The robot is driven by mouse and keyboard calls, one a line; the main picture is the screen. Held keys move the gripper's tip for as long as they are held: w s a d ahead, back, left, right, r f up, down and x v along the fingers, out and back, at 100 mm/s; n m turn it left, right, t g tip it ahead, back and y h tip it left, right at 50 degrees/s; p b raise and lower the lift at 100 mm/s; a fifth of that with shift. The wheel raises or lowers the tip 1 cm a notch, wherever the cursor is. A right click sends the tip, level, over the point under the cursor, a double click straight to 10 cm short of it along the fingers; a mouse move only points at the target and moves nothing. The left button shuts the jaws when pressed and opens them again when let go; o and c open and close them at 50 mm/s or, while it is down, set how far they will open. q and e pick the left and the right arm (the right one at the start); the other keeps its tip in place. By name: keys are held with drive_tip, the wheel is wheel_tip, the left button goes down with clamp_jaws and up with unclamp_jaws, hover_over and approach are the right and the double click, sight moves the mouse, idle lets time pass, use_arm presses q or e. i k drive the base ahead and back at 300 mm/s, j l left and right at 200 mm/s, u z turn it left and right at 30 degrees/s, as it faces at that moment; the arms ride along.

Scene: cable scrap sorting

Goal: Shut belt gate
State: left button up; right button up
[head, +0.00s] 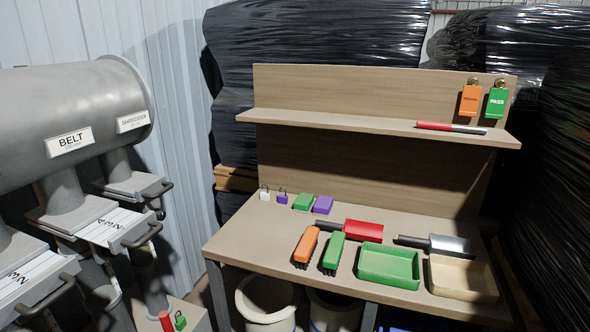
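A grey drum (60,105) at the left carries a BELT label (70,142). A pipe (62,188) runs down below that label to the belt gate. The belt gate's pale plate (108,226) sticks out to the right with dark lettering showing, so it looks pulled out. Its dark handle (146,236) is at the outer end. Neither of my grippers is in view.
A shredder gate (137,184) behind shows little plate, and a gate (30,275) in front shows a lettered plate. A red padlock (166,322) and a green one sit below. The wooden bench (235,235) at right holds tools and trays.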

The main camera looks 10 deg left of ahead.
sight(117, 230)
drive_tip(key=i+u, duration=0.1)
drive_tip(key=u, duration=1)
drive_tip(key=k+j+u, duration=0.1)
drive_tip(key=u, duration=0.2)
